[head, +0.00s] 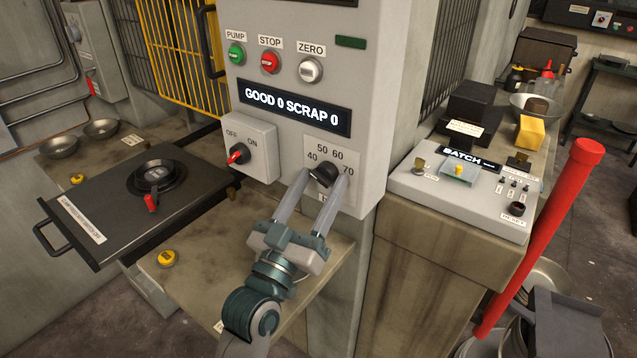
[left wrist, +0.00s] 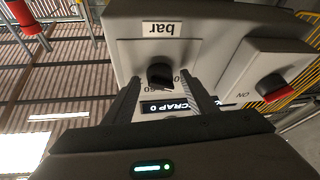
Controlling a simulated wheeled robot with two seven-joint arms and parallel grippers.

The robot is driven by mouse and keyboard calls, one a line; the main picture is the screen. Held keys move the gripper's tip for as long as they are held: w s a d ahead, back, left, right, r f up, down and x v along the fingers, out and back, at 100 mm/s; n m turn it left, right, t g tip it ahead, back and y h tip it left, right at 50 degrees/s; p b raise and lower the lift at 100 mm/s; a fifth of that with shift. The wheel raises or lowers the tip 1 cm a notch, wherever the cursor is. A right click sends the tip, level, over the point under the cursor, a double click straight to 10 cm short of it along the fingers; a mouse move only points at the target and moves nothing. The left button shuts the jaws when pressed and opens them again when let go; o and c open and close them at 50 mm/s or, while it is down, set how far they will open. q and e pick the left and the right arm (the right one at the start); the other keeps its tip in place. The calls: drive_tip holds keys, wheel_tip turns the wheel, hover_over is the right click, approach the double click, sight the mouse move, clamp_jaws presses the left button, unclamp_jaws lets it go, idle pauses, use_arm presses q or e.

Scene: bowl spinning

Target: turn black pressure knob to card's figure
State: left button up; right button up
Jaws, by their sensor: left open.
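The black pressure knob (head: 326,175) sits on a pale dial plate low on the grey control panel, with the figures 40, 50, 60 and 70 around it. Its pointer direction is too small to read. My left gripper (head: 324,173) is open, with one finger on each side of the knob. In the left wrist view the knob (left wrist: 160,76) shows between the fingertips, below an upside-down "bar" label (left wrist: 159,29); whether the fingers touch it I cannot tell. A small white printed card (head: 465,128) lies by the black blocks; its text is unreadable. My right gripper is out of view.
An OFF/ON switch box (head: 248,147) with a red-tipped knob juts out left of the dial. Above are the display (head: 292,107) and the PUMP, STOP and ZERO buttons. A batch console (head: 465,190) and a red bar (head: 535,240) stand at right.

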use_arm(q)
drive_tip(key=c, duration=1)
